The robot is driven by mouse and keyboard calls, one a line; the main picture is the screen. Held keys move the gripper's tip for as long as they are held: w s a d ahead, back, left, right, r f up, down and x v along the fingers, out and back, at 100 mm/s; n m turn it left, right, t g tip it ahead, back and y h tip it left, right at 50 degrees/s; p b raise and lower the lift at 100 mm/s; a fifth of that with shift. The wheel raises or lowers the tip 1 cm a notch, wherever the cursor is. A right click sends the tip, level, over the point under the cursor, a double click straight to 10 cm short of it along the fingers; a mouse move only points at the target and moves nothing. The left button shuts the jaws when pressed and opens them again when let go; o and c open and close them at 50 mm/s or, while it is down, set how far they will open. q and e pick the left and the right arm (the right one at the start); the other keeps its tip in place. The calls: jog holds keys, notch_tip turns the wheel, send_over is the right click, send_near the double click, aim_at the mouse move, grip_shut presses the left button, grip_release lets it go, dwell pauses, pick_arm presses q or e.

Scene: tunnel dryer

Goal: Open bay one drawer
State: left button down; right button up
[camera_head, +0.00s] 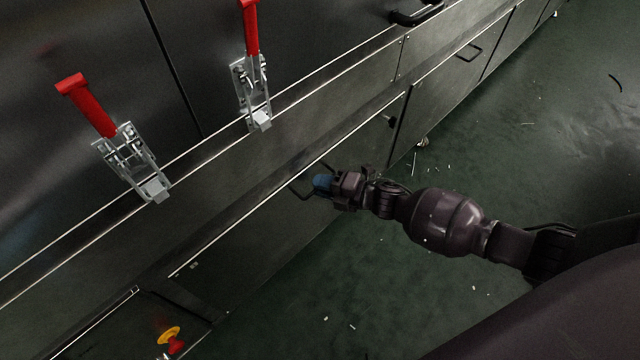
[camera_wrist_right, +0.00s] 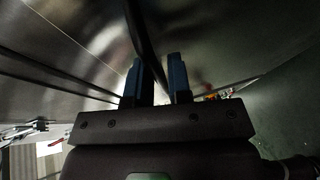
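The drawer (camera_head: 245,245) is a low dark panel in the dryer's side, and its front looks flush with the panels around it. Its dark bar handle (camera_head: 298,191) stands out near the top edge, partly hidden by my gripper. My right gripper (camera_head: 321,184) is at this handle, with its blue fingers pointing at the panel. In the right wrist view, the two blue fingers (camera_wrist_right: 157,80) stand apart with a gap. The dark handle bar (camera_wrist_right: 143,40) runs down into that gap, nearer the left finger; I cannot tell if it touches. My left gripper is not in view.
Two red-handled toggle clamps (camera_head: 88,105) (camera_head: 251,30) sit above the ledge. Another panel with a handle (camera_head: 468,52) lies farther right. A yellow and red knob (camera_head: 170,337) is at the bottom left. Green floor (camera_head: 480,150) with small litter is open beside the dryer.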

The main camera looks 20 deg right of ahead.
jog(key=shift+w+a, duration=0.15)
grip_shut()
